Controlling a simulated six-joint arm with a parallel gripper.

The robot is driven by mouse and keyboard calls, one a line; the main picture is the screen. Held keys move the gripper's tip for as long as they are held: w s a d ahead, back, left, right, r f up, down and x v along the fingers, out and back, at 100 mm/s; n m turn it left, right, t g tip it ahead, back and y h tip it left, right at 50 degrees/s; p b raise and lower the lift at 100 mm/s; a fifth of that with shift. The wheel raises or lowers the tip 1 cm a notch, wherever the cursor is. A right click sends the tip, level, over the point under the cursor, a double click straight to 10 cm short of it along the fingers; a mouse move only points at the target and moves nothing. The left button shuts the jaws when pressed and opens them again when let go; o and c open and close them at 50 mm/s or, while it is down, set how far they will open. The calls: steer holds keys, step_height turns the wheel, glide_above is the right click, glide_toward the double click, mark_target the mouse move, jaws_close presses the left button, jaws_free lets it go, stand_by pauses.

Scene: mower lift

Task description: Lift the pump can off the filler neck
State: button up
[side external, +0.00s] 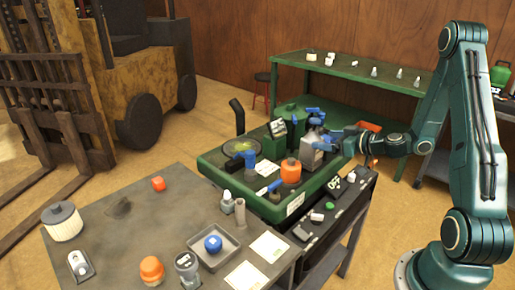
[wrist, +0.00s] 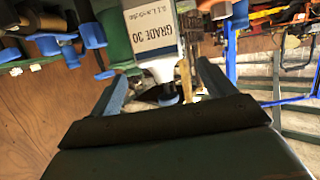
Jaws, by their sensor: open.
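The pump can (side external: 310,156) is a grey can with a blue top, standing upright on the green mower deck (side external: 217,158). In the wrist view, the pump can (wrist: 152,32) appears upside down, with a "GRADE 30" label, pale shoulder and dark narrow top. My gripper (side external: 338,146) is at the can's right side in the side view. In the wrist view its two fingers (wrist: 163,85) are open, spread to either side of the can's shoulder and top. I cannot tell whether they touch it. The filler neck under the can is hidden.
An orange-capped part (side external: 291,172) and a blue-handled part (side external: 243,158) stand close by on the deck. A grey bench (side external: 125,220) with loose parts is in front. A dark narrow stand (side external: 335,210) runs along the right. A green table (side external: 345,72) is behind.

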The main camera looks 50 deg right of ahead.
mark_target(318, 137)
steer(key=shift+w, duration=0.2)
steer(key=shift+x, duration=2.85)
steer(key=shift+c, duration=0.4)
steer(key=c, duration=1.5)
jaws_close()
steer(key=shift+r, duration=0.25)
step_height(318, 137, up, 20)
steer(key=shift+f, duration=0.15)
